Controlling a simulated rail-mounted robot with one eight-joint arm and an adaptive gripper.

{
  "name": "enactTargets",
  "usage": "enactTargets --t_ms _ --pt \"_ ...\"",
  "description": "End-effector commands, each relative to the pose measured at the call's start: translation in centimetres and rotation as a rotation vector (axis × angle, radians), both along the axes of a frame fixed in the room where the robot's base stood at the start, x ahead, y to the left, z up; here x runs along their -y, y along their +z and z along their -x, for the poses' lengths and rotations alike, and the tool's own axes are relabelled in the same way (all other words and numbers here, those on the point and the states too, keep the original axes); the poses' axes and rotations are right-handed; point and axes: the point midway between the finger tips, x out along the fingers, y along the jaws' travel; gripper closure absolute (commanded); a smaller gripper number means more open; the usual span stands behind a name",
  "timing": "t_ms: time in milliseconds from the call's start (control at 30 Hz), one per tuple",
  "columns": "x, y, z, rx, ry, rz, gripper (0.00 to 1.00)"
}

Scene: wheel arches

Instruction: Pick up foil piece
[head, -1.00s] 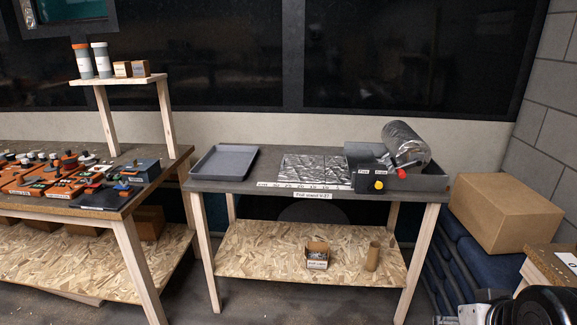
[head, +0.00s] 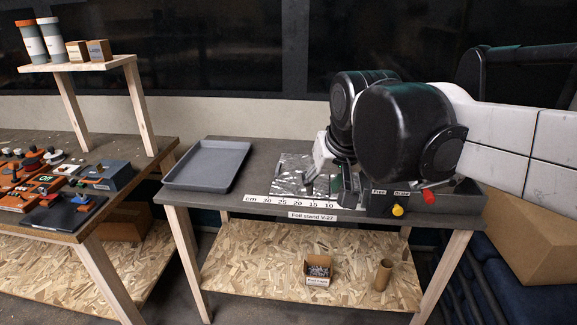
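The foil piece (head: 288,178) is a crinkled silver sheet lying flat on the grey top of the foil stand, behind the printed cm scale. Its right part is hidden by my arm and gripper. My gripper (head: 321,184) points down over the right part of the foil, close to it. I cannot tell whether its fingers touch the foil or whether they are open or shut. The foil roll is hidden behind my arm.
A grey empty tray (head: 207,166) lies left of the foil. The dispenser box (head: 408,203) with a yellow knob (head: 397,210) and a red knob (head: 429,196) is at right. A cardboard box (head: 535,235) stands beyond the stand's right end.

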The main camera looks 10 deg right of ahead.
Motion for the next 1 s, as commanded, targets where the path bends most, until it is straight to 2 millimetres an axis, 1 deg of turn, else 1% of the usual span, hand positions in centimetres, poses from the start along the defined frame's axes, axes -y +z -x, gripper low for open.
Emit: enactTargets --t_ms 33,200,333,500,633,767,800,1000 --pt "0.0 1.2 -1.8 -0.014 -0.007 -0.004 0.67" --pt "0.0 3.5 -7.1 -0.067 -0.036 -0.017 0.67" --pt "0.0 4.7 -11.2 -0.107 -0.059 -0.027 0.67" --pt "0.0 5.5 -16.6 -0.159 -0.088 -0.039 0.67" --pt "0.0 5.5 -20.7 -0.199 -0.112 -0.046 0.67" --pt "0.0 5.1 -24.7 -0.238 -0.136 -0.053 0.67" --pt "0.0 4.8 -25.9 -0.25 -0.144 -0.055 0.67" --pt "0.0 3.0 -31.5 -0.311 -0.181 -0.063 0.67"
